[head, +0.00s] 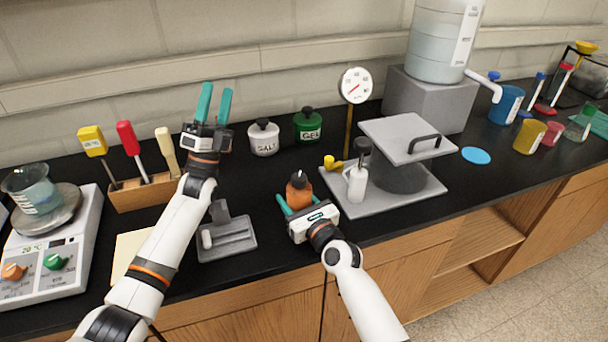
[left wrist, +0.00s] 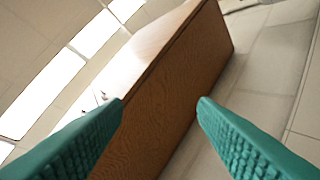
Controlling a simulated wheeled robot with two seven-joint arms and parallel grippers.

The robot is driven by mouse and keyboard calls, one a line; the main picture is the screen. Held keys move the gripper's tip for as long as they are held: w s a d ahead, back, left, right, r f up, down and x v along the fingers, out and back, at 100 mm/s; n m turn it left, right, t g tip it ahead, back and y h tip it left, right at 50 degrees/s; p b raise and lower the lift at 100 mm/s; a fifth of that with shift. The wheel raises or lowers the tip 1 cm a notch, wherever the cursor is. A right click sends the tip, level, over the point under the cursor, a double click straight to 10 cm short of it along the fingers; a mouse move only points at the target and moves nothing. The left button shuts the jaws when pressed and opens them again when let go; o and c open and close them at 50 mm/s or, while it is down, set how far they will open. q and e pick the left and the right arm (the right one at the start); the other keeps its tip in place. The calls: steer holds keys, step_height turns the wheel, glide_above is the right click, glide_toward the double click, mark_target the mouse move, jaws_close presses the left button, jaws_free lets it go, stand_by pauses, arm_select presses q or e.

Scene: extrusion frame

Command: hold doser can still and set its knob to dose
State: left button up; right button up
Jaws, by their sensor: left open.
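The doser can appears to be the small orange can (head: 299,193) with a dark pointed top, standing on the black counter near its front edge in the head view. My right gripper (head: 299,204) is low at the can, with teal fingers beside it. Its body hides the can's lower part, and I cannot tell whether the fingers touch it. My left gripper (head: 214,104) is open and empty, raised at the back left, pointing up and away from the can. In the left wrist view its two fingers (left wrist: 160,108) are wide apart with nothing between them.
A grey tray-like holder (head: 228,241) lies left of the can. A grey press-like stand (head: 385,196) with a white pump bottle (head: 357,184) is to its right. Salt (head: 264,140) and gel (head: 308,128) jars stand behind. A wooden tool rack (head: 147,193) is at left.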

arm_select(q)
step_height(320, 180, down, 3)
steer(key=n+y, duration=0.6)
steer(key=n, duration=0.2)
steer(key=n+g+h, duration=0.4)
steer(key=n+g, duration=0.4)
steer(key=g, duration=0.4)
glide_toward(304, 175)
steer(key=x, duration=0.7)
steer(key=f+x, duration=0.1)
steer(key=x, duration=0.2)
steer(key=shift+w, duration=0.5)
